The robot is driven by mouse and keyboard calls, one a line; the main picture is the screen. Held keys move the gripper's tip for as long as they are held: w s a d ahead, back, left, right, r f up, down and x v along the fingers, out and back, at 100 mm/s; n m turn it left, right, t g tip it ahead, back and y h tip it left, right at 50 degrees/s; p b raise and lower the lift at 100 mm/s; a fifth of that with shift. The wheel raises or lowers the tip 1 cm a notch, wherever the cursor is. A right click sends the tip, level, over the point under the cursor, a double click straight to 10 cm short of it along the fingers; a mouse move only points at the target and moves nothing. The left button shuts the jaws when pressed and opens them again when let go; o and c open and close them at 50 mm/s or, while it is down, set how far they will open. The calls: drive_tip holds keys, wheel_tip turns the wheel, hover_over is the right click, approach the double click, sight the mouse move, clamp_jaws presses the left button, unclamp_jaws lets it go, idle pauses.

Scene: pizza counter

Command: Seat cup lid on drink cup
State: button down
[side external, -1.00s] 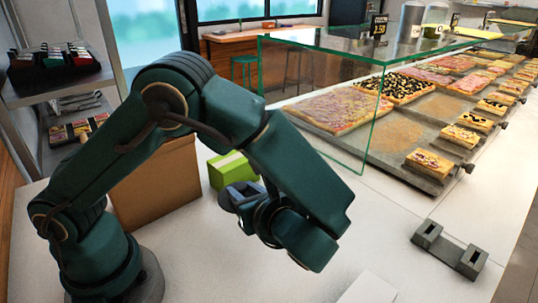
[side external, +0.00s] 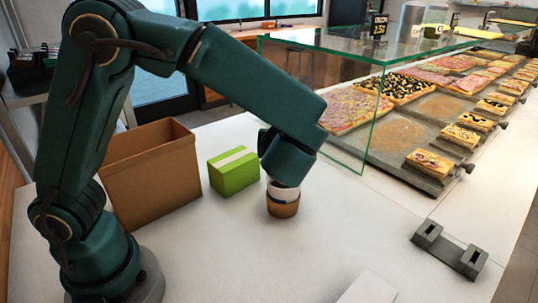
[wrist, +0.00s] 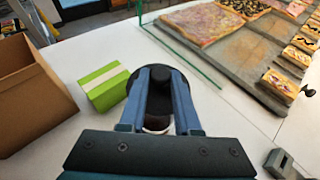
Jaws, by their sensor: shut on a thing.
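The drink cup (side external: 283,208), white with a brown sleeve, stands upright on the counter in the side view. My gripper points down over it, and the arm's end hides the cup's top. In the wrist view my gripper (wrist: 161,75) is shut on a black round lid (wrist: 134,92), whose edges show beyond the fingers. A little of the white and brown cup (wrist: 157,124) shows between the fingers. I cannot tell whether the lid touches the cup's rim.
A green box with a pale stripe (side external: 233,172) stands just left of the cup. An open cardboard box (side external: 150,180) is farther left. A glass-shielded pizza display (side external: 372,130) is behind right. A grey two-post holder (side external: 450,249) lies at right. The front counter is mostly clear.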

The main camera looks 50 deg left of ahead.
drive_tip(key=shift+f, duration=0.15)
hover_over(284, 193)
drive_tip(key=w+a, duration=0.1)
drive_tip(key=shift+w+a+f, duration=0.1)
drive_tip(key=shift+f, duration=1.1)
drive_tip(key=shift+a+f, duration=0.1)
drive_tip(key=shift+f, duration=1.05)
drive_tip(key=shift+f, duration=1.45)
idle(0.6)
drive_tip(key=c, duration=0.5)
unclamp_jaws()
drive_tip(key=shift+c, duration=0.2)
drive_tip(key=shift+d, duration=0.1)
